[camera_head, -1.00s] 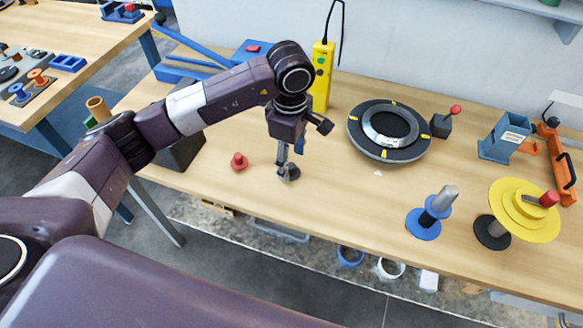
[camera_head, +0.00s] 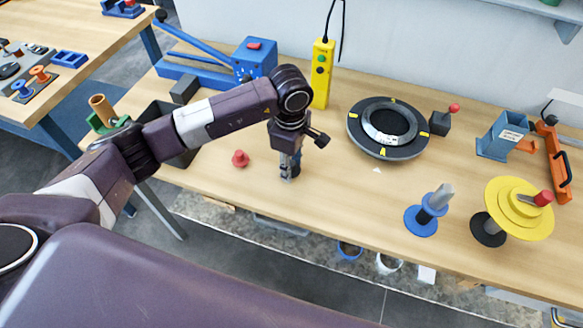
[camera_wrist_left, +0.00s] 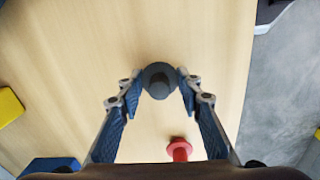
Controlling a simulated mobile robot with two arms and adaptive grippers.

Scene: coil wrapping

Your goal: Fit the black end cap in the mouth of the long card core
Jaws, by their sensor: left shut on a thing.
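The black end cap (camera_wrist_left: 160,82), a dark round disc with a raised knob, is between the two fingers of my left gripper (camera_wrist_left: 160,88) in the left wrist view. The fingers are shut on it from both sides. In the head view, my left gripper (camera_head: 289,174) points down at the wooden table and mostly hides the cap; I cannot tell whether the cap is clear of the tabletop. A brown card tube (camera_head: 101,106), seemingly the long card core, sticks up tilted from a green holder at the left, partly behind my left arm. My right gripper is not in view.
A red knobbed cap (camera_head: 240,159) stands close to the left of my gripper. Behind are a dark bin (camera_head: 157,113), a blue machine (camera_head: 255,60) and a yellow control box (camera_head: 322,75). A black ring turntable (camera_head: 362,146) is to the right.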

